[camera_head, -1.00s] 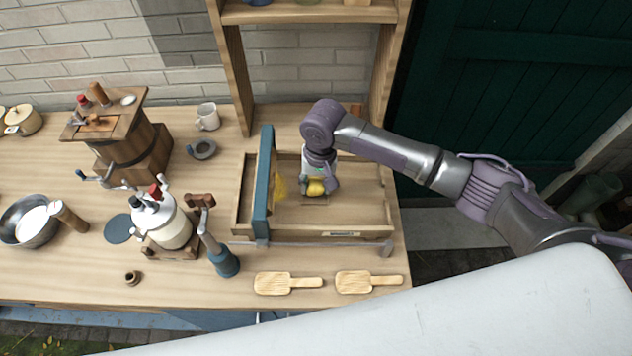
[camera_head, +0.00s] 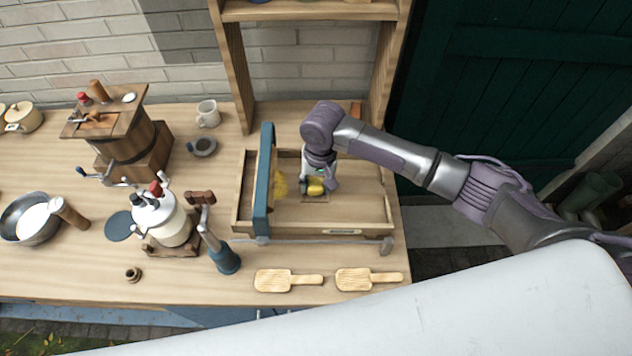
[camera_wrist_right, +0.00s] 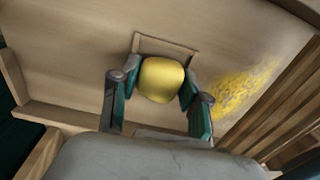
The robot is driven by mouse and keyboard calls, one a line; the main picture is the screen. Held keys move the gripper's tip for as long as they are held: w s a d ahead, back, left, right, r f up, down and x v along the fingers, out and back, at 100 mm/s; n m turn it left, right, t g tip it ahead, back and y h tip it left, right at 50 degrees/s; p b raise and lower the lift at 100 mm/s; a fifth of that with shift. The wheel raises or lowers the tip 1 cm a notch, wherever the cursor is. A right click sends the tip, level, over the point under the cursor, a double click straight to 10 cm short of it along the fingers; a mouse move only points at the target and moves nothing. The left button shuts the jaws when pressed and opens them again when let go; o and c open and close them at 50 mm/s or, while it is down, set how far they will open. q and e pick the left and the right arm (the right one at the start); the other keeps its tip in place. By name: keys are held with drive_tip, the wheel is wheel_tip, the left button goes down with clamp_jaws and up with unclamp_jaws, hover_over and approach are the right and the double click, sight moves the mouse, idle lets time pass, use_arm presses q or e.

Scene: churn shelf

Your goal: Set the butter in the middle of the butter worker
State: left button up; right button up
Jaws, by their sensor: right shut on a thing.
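The butter (camera_head: 315,187) is a small yellow lump. It also shows in the right wrist view (camera_wrist_right: 161,80), between the two fingers of my right gripper (camera_wrist_right: 160,88), which are shut on it. In the head view the right gripper (camera_head: 318,183) points down inside the butter worker (camera_head: 360,208), a shallow wooden tray with a blue-framed piece across its left part. The butter is over or on a small square outline (camera_wrist_right: 150,43) in the tray floor; I cannot tell whether it touches the floor. A yellow smear (camera_wrist_right: 240,90) lies beside it. My left gripper is not in view.
Two wooden paddles (camera_head: 288,281) lie in front of the tray. A blue-based plunger (camera_head: 224,258), a white-bodied separator (camera_head: 165,220), a wooden churn (camera_head: 120,140) and a metal pan (camera_head: 30,218) stand to the left. Shelf posts (camera_head: 384,65) rise behind.

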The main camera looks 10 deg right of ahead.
drive_tip(key=shift+p, duration=0.4)
idle(0.4)
drive_tip(key=o, duration=1.2)
drive_tip(key=shift+c, duration=0.2)
drive_tip(key=c, duration=0.3)
drive_tip(key=shift+r, duration=0.1)
